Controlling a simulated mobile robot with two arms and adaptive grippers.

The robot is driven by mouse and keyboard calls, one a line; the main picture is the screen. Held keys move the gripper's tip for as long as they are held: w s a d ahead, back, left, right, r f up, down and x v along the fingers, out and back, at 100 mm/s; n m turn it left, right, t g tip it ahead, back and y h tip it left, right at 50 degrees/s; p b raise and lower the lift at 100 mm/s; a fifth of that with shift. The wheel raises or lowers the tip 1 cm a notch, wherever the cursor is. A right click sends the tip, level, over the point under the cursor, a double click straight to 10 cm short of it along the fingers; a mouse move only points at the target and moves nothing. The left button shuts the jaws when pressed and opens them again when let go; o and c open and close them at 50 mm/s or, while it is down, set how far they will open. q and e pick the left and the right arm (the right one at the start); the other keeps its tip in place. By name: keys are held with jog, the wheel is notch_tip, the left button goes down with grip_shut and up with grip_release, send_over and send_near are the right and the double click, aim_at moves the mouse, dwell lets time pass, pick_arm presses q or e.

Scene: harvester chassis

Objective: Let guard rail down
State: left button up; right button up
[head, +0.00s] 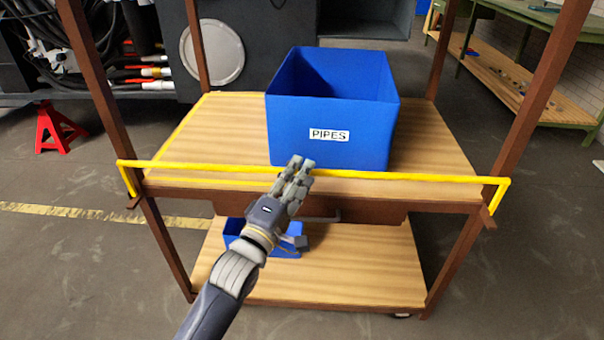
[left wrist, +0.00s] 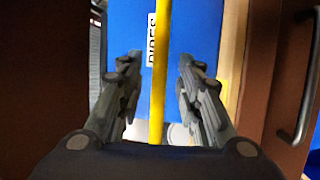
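The yellow guard rail (head: 410,178) runs across the front of the brown cart, at about the level of the upper wooden shelf, with bent ends at the two front posts. My left gripper (head: 298,166) reaches up from below to the middle of the rail. In the left wrist view the rail (left wrist: 158,105) passes between the two fingers of my left gripper (left wrist: 159,62). The fingers are apart, with a gap on both sides of the rail. My right gripper is not in view.
A blue bin labelled PIPES (head: 330,115) stands on the upper shelf (head: 430,145) behind the rail. A smaller blue bin (head: 235,228) is on the lower shelf (head: 350,275), partly hidden by my arm. A red jack stand (head: 58,132) is at left, a workbench (head: 510,75) at right.

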pick_arm(q)
jog(key=shift+x, duration=0.75)
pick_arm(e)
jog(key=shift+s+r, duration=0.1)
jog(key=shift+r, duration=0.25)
pick_arm(q)
grip_shut()
jog(key=shift+f, duration=0.1)
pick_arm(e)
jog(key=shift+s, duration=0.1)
